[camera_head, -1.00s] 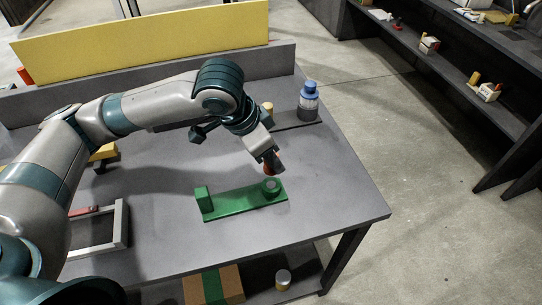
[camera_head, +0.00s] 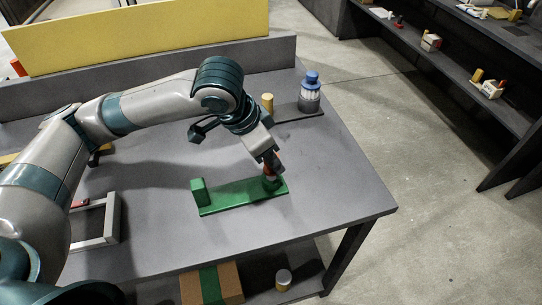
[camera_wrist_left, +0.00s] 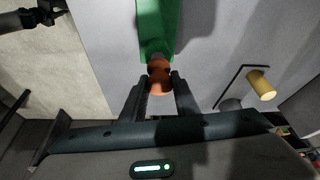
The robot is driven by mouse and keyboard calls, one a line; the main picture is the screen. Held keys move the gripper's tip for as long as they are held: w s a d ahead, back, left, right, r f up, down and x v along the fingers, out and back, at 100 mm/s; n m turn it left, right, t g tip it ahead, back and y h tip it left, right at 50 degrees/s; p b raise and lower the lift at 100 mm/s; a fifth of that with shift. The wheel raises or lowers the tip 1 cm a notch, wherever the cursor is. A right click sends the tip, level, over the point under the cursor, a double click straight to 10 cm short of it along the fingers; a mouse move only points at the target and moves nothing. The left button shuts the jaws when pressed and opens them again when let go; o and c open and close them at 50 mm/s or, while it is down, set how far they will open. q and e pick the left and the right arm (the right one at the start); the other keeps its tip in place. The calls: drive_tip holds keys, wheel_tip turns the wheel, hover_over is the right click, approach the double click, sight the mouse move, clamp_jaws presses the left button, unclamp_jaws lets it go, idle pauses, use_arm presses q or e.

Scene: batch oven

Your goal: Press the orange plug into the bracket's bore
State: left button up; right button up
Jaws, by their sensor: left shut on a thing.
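The green bracket (camera_head: 238,196) lies on the grey table, with an upright block at its left end and a round boss at its right end. It also shows in the wrist view (camera_wrist_left: 157,25). My left gripper (camera_head: 270,165) is over the boss, pointing down, shut on the orange plug (camera_wrist_left: 159,72). The plug sits between the two fingertips in the wrist view, right at the bracket's end. In the head view the plug is mostly hidden by the fingers and appears to meet the boss top. The bore is hidden, so I cannot tell how deep the plug is.
A blue-capped bottle (camera_head: 310,92) and a yellow cylinder (camera_head: 267,103) stand behind the bracket. A grey frame (camera_head: 113,218) lies at the left. The table right of the bracket is clear up to its edge.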

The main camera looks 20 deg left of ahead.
use_arm(q)
drive_tip(key=shift+f, duration=1)
use_arm(e)
drive_tip(key=shift+w+a+t, duration=0.15)
drive_tip(key=shift+w+t, duration=0.15)
drive_tip(key=shift+w, duration=0.45)
drive_tip(key=shift+s, duration=0.1)
drive_tip(key=shift+w+r, duration=0.15)
drive_tip(key=shift+w, duration=0.05)
use_arm(q)
drive_tip(key=shift+p, duration=0.75)
use_arm(e)
drive_tip(key=shift+r, duration=0.85)
use_arm(q)
drive_tip(key=shift+f+p, duration=0.2)
drive_tip(key=shift+p, duration=1.15)
use_arm(e)
drive_tip(key=shift+r, duration=1.35)
idle(0.3)
